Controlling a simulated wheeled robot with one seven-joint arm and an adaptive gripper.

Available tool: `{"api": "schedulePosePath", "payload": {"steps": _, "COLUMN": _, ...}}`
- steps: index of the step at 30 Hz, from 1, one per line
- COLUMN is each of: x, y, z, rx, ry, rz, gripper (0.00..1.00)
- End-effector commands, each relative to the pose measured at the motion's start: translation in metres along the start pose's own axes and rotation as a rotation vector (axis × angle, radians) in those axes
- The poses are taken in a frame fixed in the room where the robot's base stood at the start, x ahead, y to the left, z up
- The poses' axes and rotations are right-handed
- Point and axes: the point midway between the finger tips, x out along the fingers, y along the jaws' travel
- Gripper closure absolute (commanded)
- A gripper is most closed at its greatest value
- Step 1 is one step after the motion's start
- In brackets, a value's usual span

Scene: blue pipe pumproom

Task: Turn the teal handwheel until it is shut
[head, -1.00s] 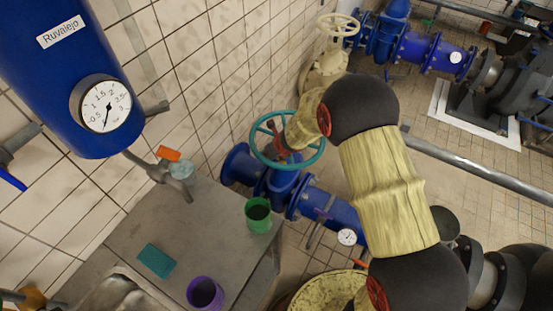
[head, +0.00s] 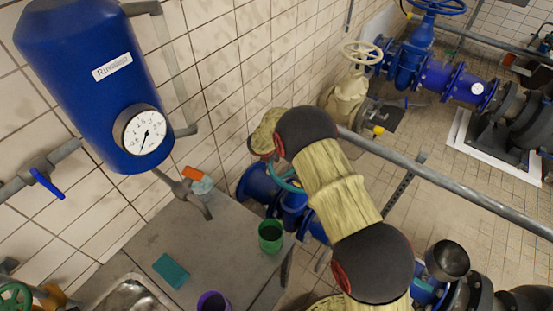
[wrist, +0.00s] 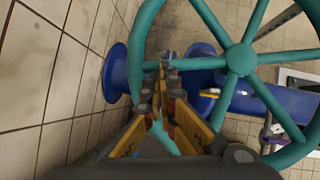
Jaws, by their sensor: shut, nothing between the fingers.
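The teal handwheel (wrist: 240,60) fills the right half of the wrist view, with its hub, spokes and thick round rim in sight. My gripper (wrist: 164,70) is shut and empty. Its fingers lie across the left part of the wheel in that view, with the tips just inside the rim outline. I cannot tell whether they touch the rim or reach between the spokes. In the head view only a small arc of the handwheel (head: 288,185) shows. My arm hides the rest of it and my gripper there.
A blue pipe (wrist: 275,100) runs behind the wheel, and a tiled wall (wrist: 50,80) is close on the left. In the head view, a grey table (head: 222,235) holds a green cup (head: 271,237) and a purple cup (head: 213,302). A grey rail (head: 450,185) crosses on the right.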

Motion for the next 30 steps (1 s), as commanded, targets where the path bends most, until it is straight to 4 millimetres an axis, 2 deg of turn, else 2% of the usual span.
{"api": "schedulePosePath", "payload": {"steps": 3, "x": 0.003, "y": 0.004, "z": 0.011, "rx": 0.058, "ry": -0.004, "rz": -0.033, "gripper": 1.00}}
{"api": "schedulePosePath", "payload": {"steps": 11, "x": 0.009, "y": 0.005, "z": 0.019, "rx": 0.135, "ry": -0.003, "rz": -0.081, "gripper": 1.00}}
{"api": "schedulePosePath", "payload": {"steps": 30, "x": 0.011, "y": 0.004, "z": 0.020, "rx": 0.154, "ry": -0.002, "rz": -0.096, "gripper": 1.00}}
